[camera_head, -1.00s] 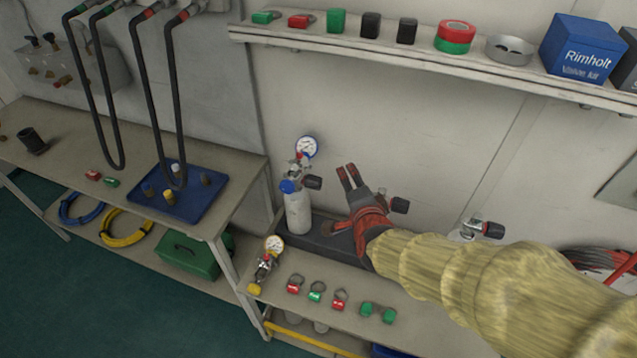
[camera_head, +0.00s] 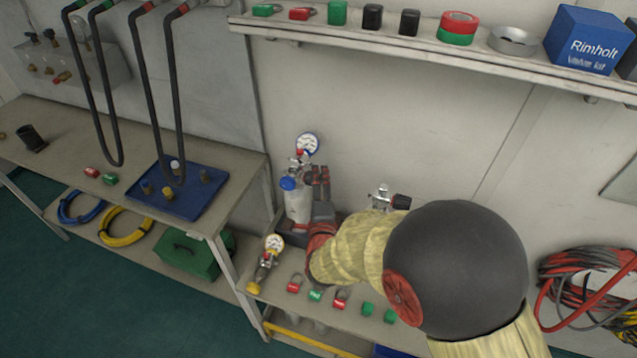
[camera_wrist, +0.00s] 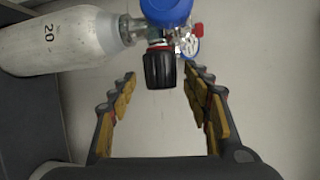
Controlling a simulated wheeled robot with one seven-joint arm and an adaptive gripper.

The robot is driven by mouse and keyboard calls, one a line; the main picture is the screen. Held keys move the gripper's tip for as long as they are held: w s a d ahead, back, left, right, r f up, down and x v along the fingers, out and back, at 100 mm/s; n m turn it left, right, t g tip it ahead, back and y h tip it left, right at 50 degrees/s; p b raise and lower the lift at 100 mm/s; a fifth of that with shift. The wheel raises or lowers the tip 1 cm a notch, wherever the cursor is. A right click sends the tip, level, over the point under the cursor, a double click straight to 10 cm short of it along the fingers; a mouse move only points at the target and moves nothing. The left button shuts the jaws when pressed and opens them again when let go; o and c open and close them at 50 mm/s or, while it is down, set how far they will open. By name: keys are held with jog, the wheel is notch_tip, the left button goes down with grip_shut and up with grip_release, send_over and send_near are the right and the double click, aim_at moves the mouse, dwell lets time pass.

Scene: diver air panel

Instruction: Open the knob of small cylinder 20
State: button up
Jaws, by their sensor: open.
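Small cylinder 20 (camera_head: 297,208) is a white bottle standing in the rack on the low bench. Its "20" marking shows in the wrist view (camera_wrist: 50,40), where it lies sideways at the upper left. Its black ribbed knob (camera_wrist: 159,67) with a red ring is at the valve, beside a blue round part (camera_wrist: 166,10). My gripper (camera_head: 317,172) is at the cylinder's right side, by the valve. In the wrist view my open gripper (camera_wrist: 160,80) has its fingers on either side of the knob, with gaps visible on both sides. In the head view my gripper hides the knob.
A pressure gauge (camera_head: 307,144) rises above the valve. Another cylinder valve (camera_head: 382,198) stands to the right, partly behind my arm. A loose regulator with gauge (camera_head: 268,260) and several red and green tags lie on the bench front. The shelf (camera_head: 420,57) runs above.

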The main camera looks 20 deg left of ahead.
jog(key=shift+w+a, duration=0.2)
jog(key=shift+w, duration=0.45)
jog(key=c, duration=0.3)
jog(key=shift+f, duration=0.1)
jog(key=c, duration=0.8)
jog(key=shift+c, duration=0.6)
jog(key=shift+f+b, duration=0.15)
jog(key=shift+b, duration=0.35)
